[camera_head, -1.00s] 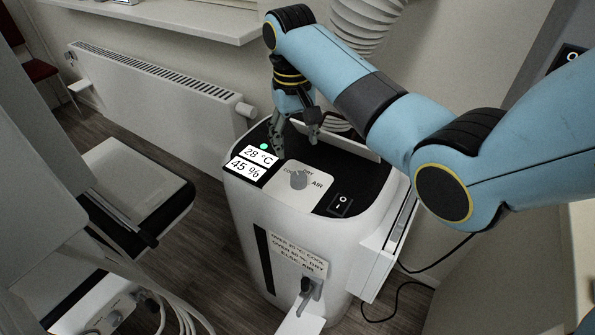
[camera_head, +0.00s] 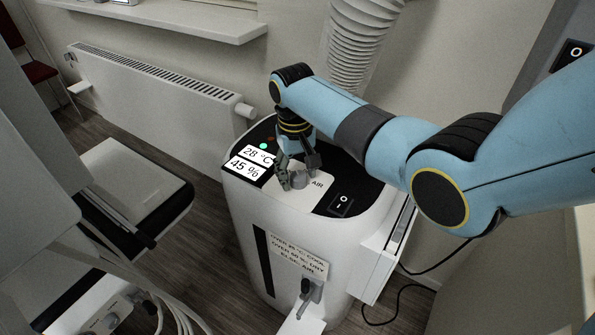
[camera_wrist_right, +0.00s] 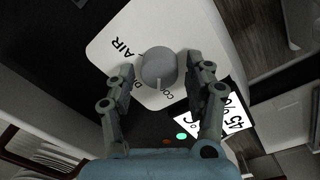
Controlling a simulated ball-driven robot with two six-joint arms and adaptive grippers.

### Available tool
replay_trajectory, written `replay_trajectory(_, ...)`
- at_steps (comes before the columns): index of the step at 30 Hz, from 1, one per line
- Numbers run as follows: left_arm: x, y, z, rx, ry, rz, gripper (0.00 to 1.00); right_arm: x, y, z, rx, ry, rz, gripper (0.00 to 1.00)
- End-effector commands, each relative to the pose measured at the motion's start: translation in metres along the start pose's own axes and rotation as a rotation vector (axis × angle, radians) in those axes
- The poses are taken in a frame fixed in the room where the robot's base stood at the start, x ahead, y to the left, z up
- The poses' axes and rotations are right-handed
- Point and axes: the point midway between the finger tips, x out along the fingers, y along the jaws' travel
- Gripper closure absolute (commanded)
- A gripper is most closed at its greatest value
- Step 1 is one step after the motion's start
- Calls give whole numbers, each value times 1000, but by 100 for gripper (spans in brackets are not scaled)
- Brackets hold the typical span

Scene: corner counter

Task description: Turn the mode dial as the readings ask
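The mode dial (camera_wrist_right: 159,66) is a round grey knob on a light plate lettered COOL, DRY and AIR, on top of a white appliance (camera_head: 237,209). In the wrist view a short mark on the knob points toward the COOL lettering side. In the head view the dial (camera_head: 299,181) is partly hidden by my right gripper (camera_head: 293,184). That gripper is open, pointing down, with its fingers (camera_wrist_right: 157,72) on either side of the knob and gaps showing. The display (camera_head: 250,162) reads 28 °C and 45 %. My left gripper is not in view.
A front label (camera_head: 299,257) lists COOL, DRY and else AIR; its numbers are hard to read. A power switch (camera_head: 341,204) sits beside the dial plate. A white hose (camera_head: 358,45) rises behind. A radiator (camera_head: 150,95) stands at the wall.

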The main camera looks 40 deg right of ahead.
Motion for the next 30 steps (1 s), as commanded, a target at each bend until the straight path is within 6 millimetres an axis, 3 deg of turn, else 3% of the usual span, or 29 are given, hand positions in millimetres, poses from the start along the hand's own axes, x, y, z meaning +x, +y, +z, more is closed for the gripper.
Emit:
replay_trajectory(1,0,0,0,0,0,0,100,0,0,0,0,0,0,56)
replay_trajectory(9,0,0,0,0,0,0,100,0,0,0,0,0,0,91)
replay_trajectory(11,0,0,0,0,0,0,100,0,0,0,0,0,0,95)
replay_trajectory(19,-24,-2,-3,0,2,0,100,-4,0,0,-156,4,0,95)
replay_trajectory(29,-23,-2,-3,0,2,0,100,0,-1,-1,-192,9,0,95)
replay_trajectory(30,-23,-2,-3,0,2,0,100,0,-1,-1,-192,9,0,58)
